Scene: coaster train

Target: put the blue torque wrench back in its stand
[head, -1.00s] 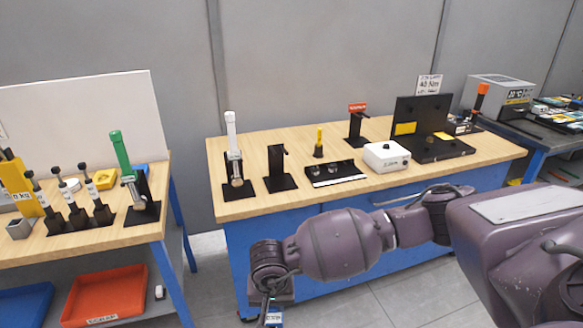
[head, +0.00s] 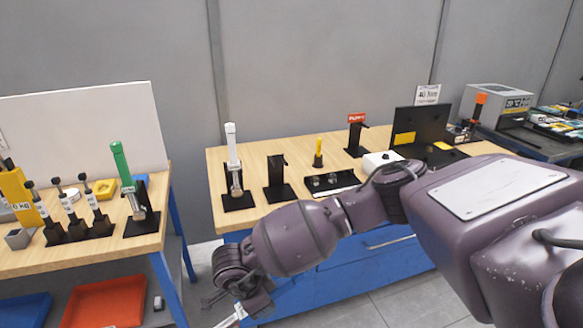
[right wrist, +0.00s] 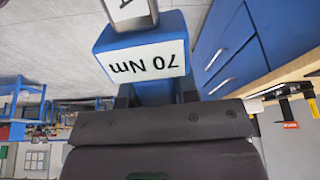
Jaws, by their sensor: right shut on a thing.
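The blue torque wrench (right wrist: 146,58), with a white "70 Nm" label, is held between the two fingers of my right gripper (right wrist: 157,93). In the head view the right gripper (head: 240,300) hangs low in front of the bench, and only a pale bit of the wrench (head: 232,319) shows at the bottom edge. An empty black stand (head: 277,184) is on the wooden bench beside the stand with the white wrench (head: 232,158). Another empty black stand, with a red tag (head: 356,143), is farther back. My left gripper is not in view.
A yellow tool (head: 319,150), a black tray (head: 329,181) and a white box (head: 381,160) share the bench (head: 252,217). A green wrench (head: 121,166) stands on the left table. Grey floor separates the tables. My right arm covers the bench's front right.

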